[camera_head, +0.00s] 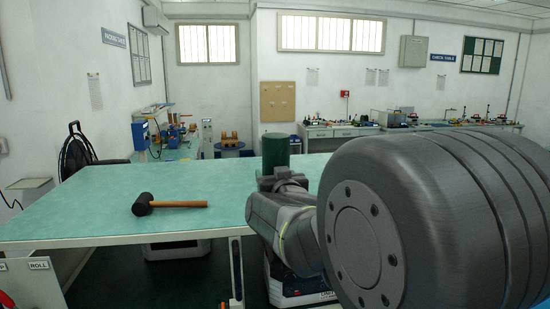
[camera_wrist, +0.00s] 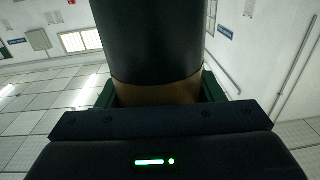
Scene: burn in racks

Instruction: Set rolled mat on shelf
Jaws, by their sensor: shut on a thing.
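The rolled mat is a dark green cylinder (camera_head: 275,150) held upright above the far right part of the green table in the head view. In the wrist view the rolled mat (camera_wrist: 155,40) fills the upper middle, with a brown band at its near end. My gripper (camera_head: 282,178) is shut on it in the head view; in the wrist view the jaws (camera_wrist: 160,92) sit on both sides of the brown band. My own arm hides the table's right part. I cannot make out which shelf is meant.
A black mallet with a wooden handle (camera_head: 170,204) lies on the green table (camera_head: 90,215). A cabinet labelled ROLL (camera_head: 35,280) stands at the lower left. Benches with equipment (camera_head: 345,131) line the back wall. The table's left part is otherwise clear.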

